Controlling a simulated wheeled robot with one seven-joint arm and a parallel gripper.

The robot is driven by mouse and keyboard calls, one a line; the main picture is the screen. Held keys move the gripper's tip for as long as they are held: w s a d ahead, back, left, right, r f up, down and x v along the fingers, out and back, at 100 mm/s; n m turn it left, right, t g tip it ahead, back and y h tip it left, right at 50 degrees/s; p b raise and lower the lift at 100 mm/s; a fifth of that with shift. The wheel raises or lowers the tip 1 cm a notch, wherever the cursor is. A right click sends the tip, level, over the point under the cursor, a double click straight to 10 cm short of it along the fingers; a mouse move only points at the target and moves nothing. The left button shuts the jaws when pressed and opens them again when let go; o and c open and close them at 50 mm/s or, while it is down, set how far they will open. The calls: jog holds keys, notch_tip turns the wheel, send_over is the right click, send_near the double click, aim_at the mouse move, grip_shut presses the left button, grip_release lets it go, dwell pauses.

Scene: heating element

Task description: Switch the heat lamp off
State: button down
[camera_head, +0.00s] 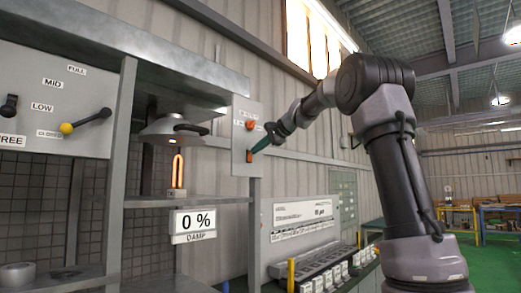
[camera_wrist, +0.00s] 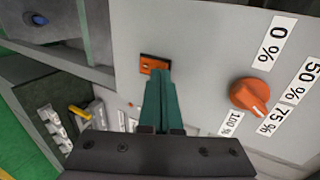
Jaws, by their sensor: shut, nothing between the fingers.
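The heat lamp (camera_head: 165,128) is a grey hood in the bay at the left, above an orange glowing coil (camera_head: 178,171). A light grey control panel (camera_head: 241,112) stands to its right. In the wrist view the panel carries an orange rocker switch (camera_wrist: 155,64) in a dark frame and a round orange dial (camera_wrist: 249,96) with percent labels. My gripper (camera_head: 254,149) is at the panel, its green fingers together and empty. In the wrist view the fingertips (camera_wrist: 157,75) overlap the switch's lower edge; I cannot tell whether they touch it. The fingers partly hide the switch.
A white "0 %" DAMP sign (camera_head: 194,225) hangs below the lamp shelf. A long bench with several small switches (camera_head: 335,270) stands below right of the control panel. Green floor is open at the right.

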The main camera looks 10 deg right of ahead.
jog(key=shift+w+a+r, duration=0.15)
jog(key=shift+w+a, duration=0.1)
jog(key=shift+w, duration=0.05)
jog(key=shift+r, duration=0.1)
jog(key=shift+r, duration=0.7)
